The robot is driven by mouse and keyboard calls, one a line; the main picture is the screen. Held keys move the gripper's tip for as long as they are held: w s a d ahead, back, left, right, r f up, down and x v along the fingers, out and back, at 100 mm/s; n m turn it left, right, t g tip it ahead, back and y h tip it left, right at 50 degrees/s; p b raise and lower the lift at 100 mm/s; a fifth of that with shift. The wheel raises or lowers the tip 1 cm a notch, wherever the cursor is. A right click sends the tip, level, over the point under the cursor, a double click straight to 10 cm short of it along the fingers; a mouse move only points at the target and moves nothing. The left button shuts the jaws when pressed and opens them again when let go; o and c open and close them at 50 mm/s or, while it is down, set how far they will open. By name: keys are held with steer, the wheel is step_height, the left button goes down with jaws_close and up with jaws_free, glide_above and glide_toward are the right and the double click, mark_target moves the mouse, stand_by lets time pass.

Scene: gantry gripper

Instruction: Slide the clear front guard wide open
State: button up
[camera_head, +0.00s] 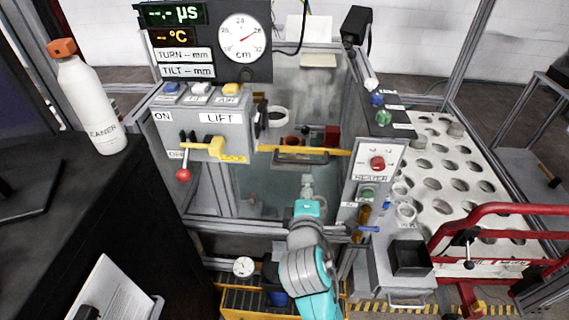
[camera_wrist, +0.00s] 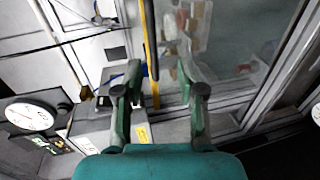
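The clear front guard (camera_head: 262,191) is a see-through panel across the front of the machine's bay, below a yellow bar (camera_head: 335,151). A grey handle-like piece (camera_head: 300,158) sits at that bar. In the wrist view the clear pane (camera_wrist: 262,25) fills the upper right, and the yellow bar (camera_wrist: 155,88) runs upright between my fingers. My gripper (camera_head: 307,180) is in front of the pane, just below the bar. Its two fingers (camera_wrist: 160,75) are spread apart in the wrist view, with nothing clearly held. Whether a fingertip touches the bar or handle, I cannot tell.
A LIFT control box (camera_head: 205,135) with a red-knobbed lever (camera_head: 183,174) stands left of the bay. A HEATER panel (camera_head: 374,163) stands close on the right. A white bottle (camera_head: 92,105) is at far left. A white perforated table (camera_head: 450,180) and red rails (camera_head: 490,210) are at right.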

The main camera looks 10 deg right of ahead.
mark_target(303, 162)
steer(key=x, duration=0.7)
steer(key=a+r+x, duration=0.1)
steer(key=x, duration=0.3)
steer(key=shift+w, duration=0.25)
jaws_close()
